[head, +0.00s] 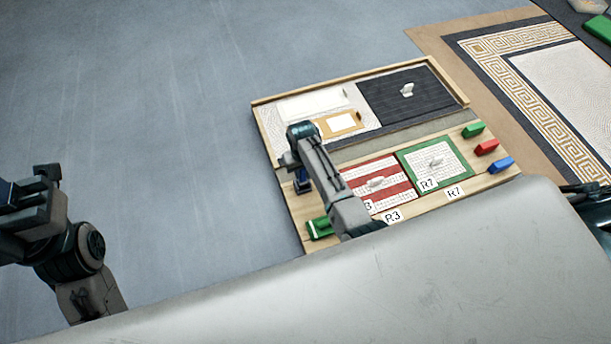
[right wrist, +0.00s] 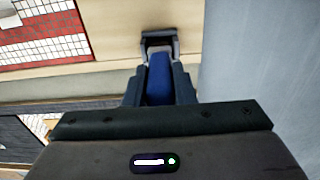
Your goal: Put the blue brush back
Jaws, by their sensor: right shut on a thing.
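The blue brush (right wrist: 158,82) is between the fingers of my right gripper (head: 301,184), which is shut on it. In the right wrist view, its far end meets a dark U-shaped piece with a grey part inside. I cannot tell whether that piece is a holder or part of the brush. In the head view, my right gripper points down at the left edge of the wooden board (head: 291,205), and the brush is mostly hidden there. My left gripper (head: 22,200) is at the far left, away from the board; its jaws are unclear.
The board carries a red-and-white panel (head: 384,188), a green-framed panel (head: 440,158) and a dark panel (head: 385,95). Green (head: 473,130), red (head: 486,147) and blue (head: 501,165) blocks line its right side. Another green piece (head: 319,229) is at lower left. The grey floor on the left is clear.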

